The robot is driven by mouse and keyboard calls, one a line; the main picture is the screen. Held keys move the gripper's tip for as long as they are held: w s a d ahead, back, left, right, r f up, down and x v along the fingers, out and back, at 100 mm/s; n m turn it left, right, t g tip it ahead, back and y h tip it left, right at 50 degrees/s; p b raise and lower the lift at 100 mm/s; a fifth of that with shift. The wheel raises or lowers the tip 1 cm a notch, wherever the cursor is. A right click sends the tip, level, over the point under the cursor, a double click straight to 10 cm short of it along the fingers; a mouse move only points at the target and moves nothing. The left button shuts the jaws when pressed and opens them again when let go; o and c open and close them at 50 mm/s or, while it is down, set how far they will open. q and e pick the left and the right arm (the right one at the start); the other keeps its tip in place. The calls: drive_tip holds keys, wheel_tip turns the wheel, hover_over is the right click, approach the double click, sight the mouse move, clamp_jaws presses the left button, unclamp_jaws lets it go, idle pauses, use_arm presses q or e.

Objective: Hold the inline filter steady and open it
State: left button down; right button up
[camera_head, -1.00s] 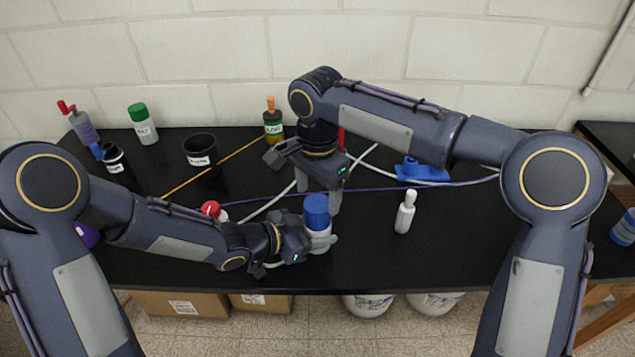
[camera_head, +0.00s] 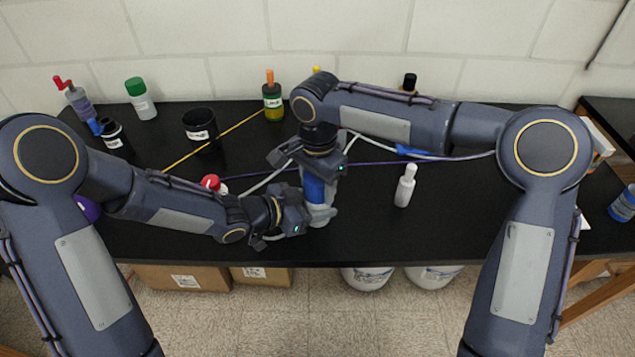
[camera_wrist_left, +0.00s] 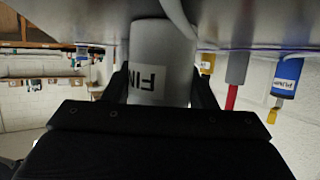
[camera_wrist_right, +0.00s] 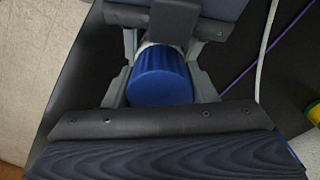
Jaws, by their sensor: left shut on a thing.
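The inline filter stands upright near the front of the black table, with a blue cap (camera_head: 314,188) on a pale body (camera_head: 317,210). My left gripper (camera_head: 314,216) is shut on the body from the left; in the left wrist view the grey body (camera_wrist_left: 160,50) with a partly read label sits between its fingers. My right gripper (camera_head: 317,178) points down over the cap. In the right wrist view its fingers stand on both sides of the blue cap (camera_wrist_right: 161,75), close to it and seemingly not clamped. The right hand hides the cap's top in the head view.
A white dropper bottle (camera_head: 405,186) stands to the right. A red-capped item (camera_head: 211,183) is left, behind my left forearm. A black cup (camera_head: 200,127), a green-capped bottle (camera_head: 140,98) and an orange-tipped bottle (camera_head: 272,97) stand behind. Cables cross the table.

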drive_tip(key=shift+c, duration=1.2)
drive_tip(key=n, duration=0.6)
drive_tip(key=shift+n, duration=0.3)
drive_tip(key=o, duration=1.1)
drive_tip(key=shift+r, duration=0.15)
